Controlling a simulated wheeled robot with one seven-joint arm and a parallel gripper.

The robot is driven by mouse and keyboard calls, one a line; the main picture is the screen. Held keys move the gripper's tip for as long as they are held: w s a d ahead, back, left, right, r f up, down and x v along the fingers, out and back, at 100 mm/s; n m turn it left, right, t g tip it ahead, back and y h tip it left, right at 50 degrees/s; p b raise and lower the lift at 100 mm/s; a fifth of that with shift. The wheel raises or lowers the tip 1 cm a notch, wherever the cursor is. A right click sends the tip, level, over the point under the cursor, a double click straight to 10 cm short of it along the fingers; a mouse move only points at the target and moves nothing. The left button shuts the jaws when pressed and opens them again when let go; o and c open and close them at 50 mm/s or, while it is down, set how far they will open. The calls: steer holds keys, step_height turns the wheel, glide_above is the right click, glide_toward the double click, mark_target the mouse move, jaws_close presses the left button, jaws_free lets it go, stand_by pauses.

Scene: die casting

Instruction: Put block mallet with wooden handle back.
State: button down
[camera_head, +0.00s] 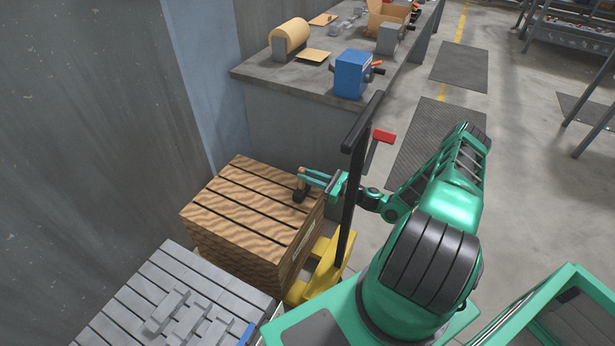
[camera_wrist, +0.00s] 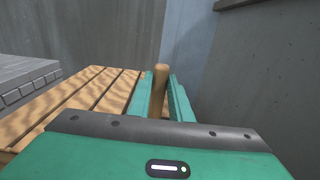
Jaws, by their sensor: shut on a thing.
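The block mallet (camera_head: 299,194) has a dark head and a short wooden handle. It is at the right part of the slatted wooden crate top (camera_head: 235,205); I cannot tell whether the head touches the slats. My gripper (camera_head: 303,174) reaches in from the right and is shut on the handle. In the wrist view the wooden handle (camera_wrist: 160,88) stands upright between the two green fingers of my gripper (camera_wrist: 161,95). The mallet head is hidden there behind the gripper body.
A black upright post (camera_head: 351,190) of a yellow pallet truck (camera_head: 325,268) stands close beside my arm. A grey slatted pallet with metal parts (camera_head: 185,310) lies at the lower left. A workbench (camera_head: 290,85) with a blue machine (camera_head: 352,74) is behind. Most of the slatted crate top is clear.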

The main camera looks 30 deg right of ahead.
steer(key=c, duration=1.6)
jaws_free()
steer(key=shift+f, duration=0.1)
steer(key=v, duration=1.2)
